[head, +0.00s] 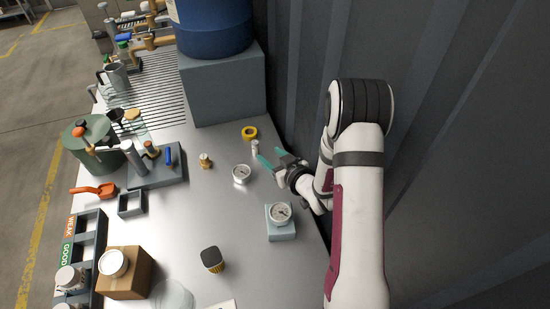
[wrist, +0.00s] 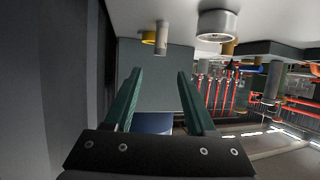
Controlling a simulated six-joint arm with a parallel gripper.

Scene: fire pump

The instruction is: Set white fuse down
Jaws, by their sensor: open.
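The white fuse (head: 255,147) is a small pale cylinder standing upright on the metal bench near the wall side. It also shows in the wrist view (wrist: 161,40), in line with the gap between my fingers and beyond their tips. My gripper (head: 265,158) has teal fingers, seen spread apart with nothing between them in the wrist view (wrist: 160,74). The fingertips are close to the fuse and appear clear of it. The head view does not show the exact gap.
A yellow ring (head: 249,132) lies just behind the fuse. A large grey block (head: 222,88) stands behind; a corrugated wall (head: 300,60) is on the right.

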